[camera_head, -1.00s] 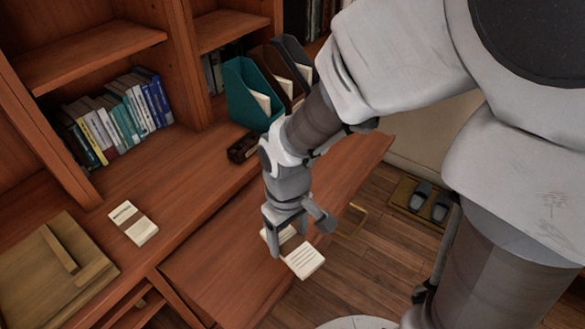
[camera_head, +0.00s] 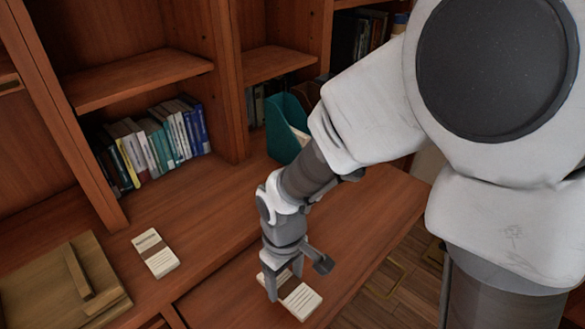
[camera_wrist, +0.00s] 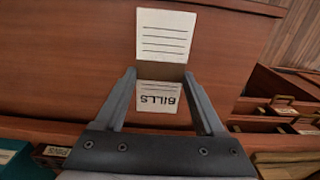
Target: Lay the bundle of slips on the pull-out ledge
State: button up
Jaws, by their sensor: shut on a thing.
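My gripper (camera_head: 284,286) is shut on a bundle of slips (camera_head: 303,301), pale paper with ruled lines. In the wrist view the bundle (camera_wrist: 165,36) lies flat between the fingertips (camera_wrist: 158,76), with a brown band across its middle and the word BILLS on the near end. The pull-out ledge (camera_head: 228,293) is a reddish wooden board below the desk top. The bundle is over this ledge, near its front edge. Whether it touches the board I cannot tell. The ledge (camera_wrist: 60,60) also fills the background of the wrist view.
A similar banded bundle (camera_head: 155,253) lies on the desk top at left, next to a wooden board (camera_head: 35,285). Books (camera_head: 160,140) and a teal file holder (camera_head: 284,125) stand behind. The ledge's right part (camera_head: 385,205) is clear. Drawers with handles (camera_wrist: 283,106) show at right.

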aim_at(279, 283)
jog(key=shift+w+a+f, duration=0.85)
jog(key=shift+w+f, duration=0.05)
jog(key=shift+w, duration=0.25)
jog(key=shift+f+b, duration=0.9)
jog(key=shift+f, duration=1.05)
jog(key=shift+f, duration=0.1)
jog(key=shift+f, duration=0.15)
jog(key=o, duration=1.4)
jog(key=shift+c, duration=0.2)
